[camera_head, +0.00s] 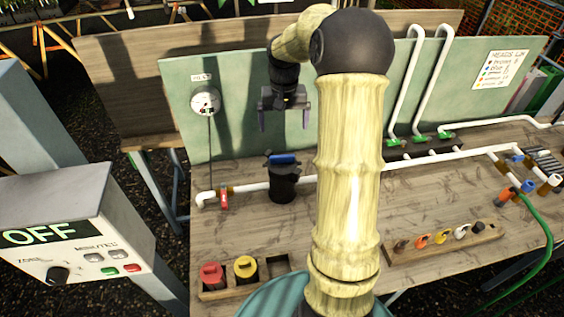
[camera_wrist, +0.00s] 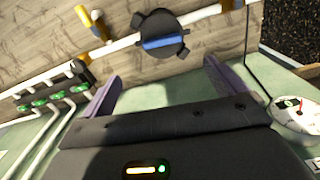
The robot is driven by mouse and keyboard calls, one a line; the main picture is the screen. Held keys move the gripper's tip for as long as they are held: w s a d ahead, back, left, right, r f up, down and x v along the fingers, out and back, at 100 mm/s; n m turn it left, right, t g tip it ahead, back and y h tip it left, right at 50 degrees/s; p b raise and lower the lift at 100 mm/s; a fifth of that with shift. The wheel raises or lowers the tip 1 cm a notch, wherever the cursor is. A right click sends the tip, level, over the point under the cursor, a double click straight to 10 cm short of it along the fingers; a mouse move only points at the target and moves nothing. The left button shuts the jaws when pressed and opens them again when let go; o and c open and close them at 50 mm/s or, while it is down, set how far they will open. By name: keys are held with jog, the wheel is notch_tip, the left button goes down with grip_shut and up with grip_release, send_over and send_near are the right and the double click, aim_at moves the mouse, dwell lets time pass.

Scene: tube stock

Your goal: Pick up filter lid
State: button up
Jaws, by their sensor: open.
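The filter lid (camera_head: 284,160) is a dark round cap with a blue bar across its top. It sits on the black filter body (camera_head: 283,187), which stands upright on the white pipe line. In the wrist view the lid (camera_wrist: 160,34) shows from above, with dark lugs around its rim and the blue bar across it. My gripper (camera_head: 285,120) is above and behind the lid, pointing down, with its fingers apart and nothing between them. In the wrist view the two purple-grey fingers of my gripper (camera_wrist: 160,88) are spread, and the lid lies beyond their tips, not touching them.
A pressure gauge (camera_head: 205,101) is on the green back panel (camera_head: 350,132). A red-handled valve (camera_head: 224,198) is left of the filter. Red (camera_head: 212,274) and yellow (camera_head: 246,268) capped pieces sit in a wooden holder. A nozzle rack (camera_head: 445,243) is at right.

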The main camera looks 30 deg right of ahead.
jog(key=p, duration=0.2)
send_over(282, 156)
jog(key=f, duration=0.7)
jog(key=shift+d, duration=0.3)
jog(key=shift+b, duration=0.3)
jog(key=shift+f, duration=0.15)
jog(key=shift+a+f+p, duration=0.15)
jog(key=shift+f+p, duration=0.15)
jog(key=shift+p, duration=0.1)
jog(key=shift+a+f+p, duration=0.15)
jog(key=shift+f+p, duration=0.65)
jog(key=shift+f, duration=1.4)
jog(key=c, duration=1.1)
